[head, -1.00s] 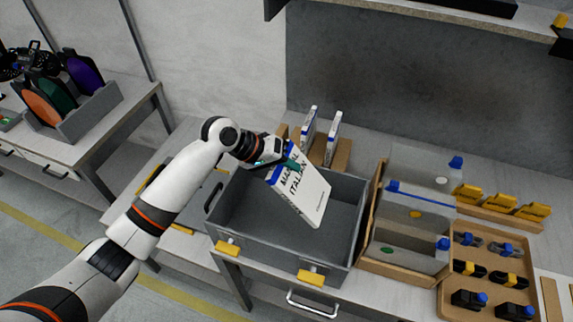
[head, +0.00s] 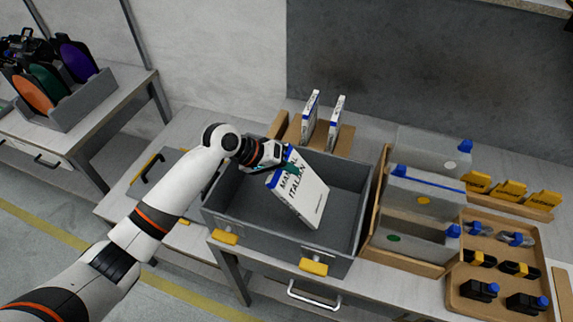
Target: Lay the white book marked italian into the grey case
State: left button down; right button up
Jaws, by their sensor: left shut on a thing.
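The white book marked italian (head: 308,200) has a blue band at its top edge and dark lettering on its cover. My left gripper (head: 287,166) is shut on its upper left edge. The book hangs tilted within the opening of the grey case (head: 343,254). Its lower corner is down inside the walls; I cannot tell whether it touches the floor of the case. The case is open, with yellow latches (head: 313,267) on its front. My right gripper is not in view.
Two more white books (head: 335,122) stand in a wooden rack behind the case. A wooden rack of clear panels (head: 417,212) stands close on the right. A wooden tray (head: 455,290) with several small black and blue parts lies farther right. Coloured discs (head: 78,60) stand on a left table.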

pick_arm(q)
jog(key=shift+f+b, duration=1.2)
jog(key=shift+f, duration=1.35)
jog(key=c, duration=1.3)
grip_release()
jog(key=b+v, duration=0.1)
jog(key=v, duration=1.1)
jog(key=shift+b, duration=0.3)
